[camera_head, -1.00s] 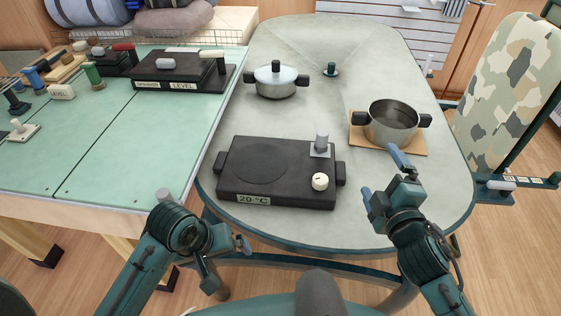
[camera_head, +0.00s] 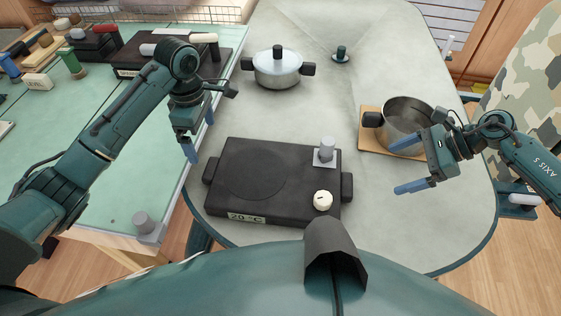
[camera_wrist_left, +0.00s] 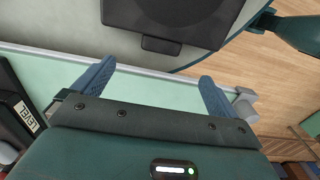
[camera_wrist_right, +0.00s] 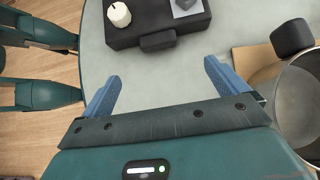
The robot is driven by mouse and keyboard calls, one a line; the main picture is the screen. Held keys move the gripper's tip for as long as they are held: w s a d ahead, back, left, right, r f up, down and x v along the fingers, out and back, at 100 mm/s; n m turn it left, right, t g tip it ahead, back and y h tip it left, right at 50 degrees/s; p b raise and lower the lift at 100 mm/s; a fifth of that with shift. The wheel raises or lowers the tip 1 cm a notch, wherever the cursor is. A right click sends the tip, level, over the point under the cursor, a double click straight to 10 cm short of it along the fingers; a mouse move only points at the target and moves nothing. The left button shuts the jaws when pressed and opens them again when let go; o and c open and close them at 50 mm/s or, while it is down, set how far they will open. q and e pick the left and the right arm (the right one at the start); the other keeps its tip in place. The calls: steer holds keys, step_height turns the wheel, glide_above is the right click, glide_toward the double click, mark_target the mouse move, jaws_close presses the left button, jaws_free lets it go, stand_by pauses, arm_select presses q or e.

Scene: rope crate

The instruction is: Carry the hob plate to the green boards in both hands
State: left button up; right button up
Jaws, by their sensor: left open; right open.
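The hob plate (camera_head: 272,178) is a flat black slab with a round cooking zone, a white knob, a grey post and a "20 °C" label. It lies on the grey table with a short handle at each end. The green boards (camera_head: 120,150) lie to the left of the table.
A steel pot (camera_head: 408,117) on a wooden board stands close behind my right gripper. A lidded pot (camera_head: 277,68) and a small dark green knobbed piece (camera_head: 341,54) stand at the back.

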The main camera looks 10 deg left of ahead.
mark_target(211, 166)
arm_select(q)
steer(key=shift+s, duration=0.25)
arm_select(e)
steer(key=shift+s, duration=0.25)
arm_select(q)
step_height(211, 166, down, 13)
steer(key=shift+f, duration=0.1)
arm_select(e)
steer(key=x, duration=1.3)
steer(key=shift+a, duration=0.1)
arm_select(q)
steer(key=c, duration=2.1)
arm_select(e)
steer(key=c, duration=2.1)
arm_select(q)
steer(key=shift+w+r, duration=0.2)
steer(key=shift+r, duration=0.15)
arm_select(e)
steer(key=shift+w+r, duration=0.2)
steer(key=shift+r, duration=0.15)
